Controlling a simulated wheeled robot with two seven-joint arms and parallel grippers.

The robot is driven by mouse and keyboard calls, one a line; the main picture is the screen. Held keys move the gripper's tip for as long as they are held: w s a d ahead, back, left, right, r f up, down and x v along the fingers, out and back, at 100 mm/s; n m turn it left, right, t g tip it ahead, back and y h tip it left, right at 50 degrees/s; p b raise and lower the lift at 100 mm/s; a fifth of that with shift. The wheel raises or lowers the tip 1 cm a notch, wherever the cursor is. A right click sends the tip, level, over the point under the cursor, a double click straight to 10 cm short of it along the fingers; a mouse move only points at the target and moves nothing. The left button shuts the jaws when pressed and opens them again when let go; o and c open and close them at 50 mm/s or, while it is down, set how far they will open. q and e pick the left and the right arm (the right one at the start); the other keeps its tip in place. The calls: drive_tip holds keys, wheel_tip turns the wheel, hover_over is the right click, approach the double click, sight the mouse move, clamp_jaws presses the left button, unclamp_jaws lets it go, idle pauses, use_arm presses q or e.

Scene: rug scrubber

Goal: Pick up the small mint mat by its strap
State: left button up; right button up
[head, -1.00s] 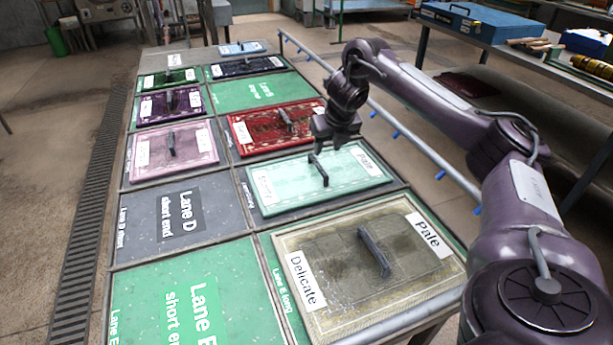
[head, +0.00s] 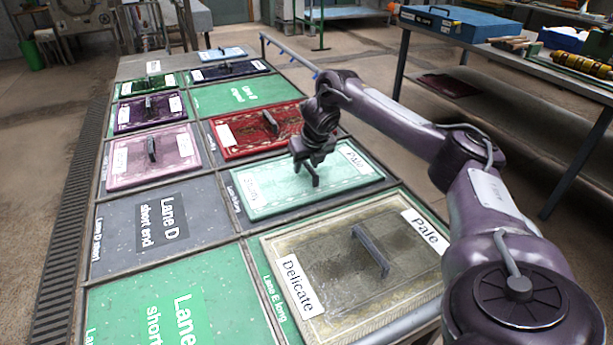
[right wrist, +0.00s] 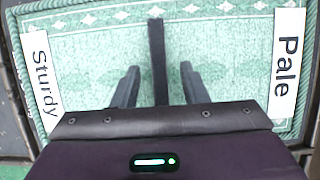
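The small mint mat (head: 265,197) lies flat in its lane on the table, with a "Sturdy" label at its left end and a "Pale" label at its right. My right gripper (head: 310,163) is low over the mat and partly hides its dark strap. In the right wrist view, the strap (right wrist: 157,40) stands between the two fingers of my right gripper (right wrist: 160,75). The fingers are open, with a gap on each side of the strap. My left gripper is in no view.
A larger beige mat (head: 330,285) marked "Delicate" and "Pale" lies nearer. A red mat (head: 240,148) lies just beyond, and a pink mat (head: 130,178) to the left. The grey Lane D panel (head: 110,225) is bare. A metal rail runs along the table's right side.

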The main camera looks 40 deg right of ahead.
drive_tip(key=shift+w+f, duration=0.1)
drive_tip(key=shift+f, duration=0.2)
drive_tip(key=shift+f, duration=0.15)
clamp_jaws()
idle(0.4)
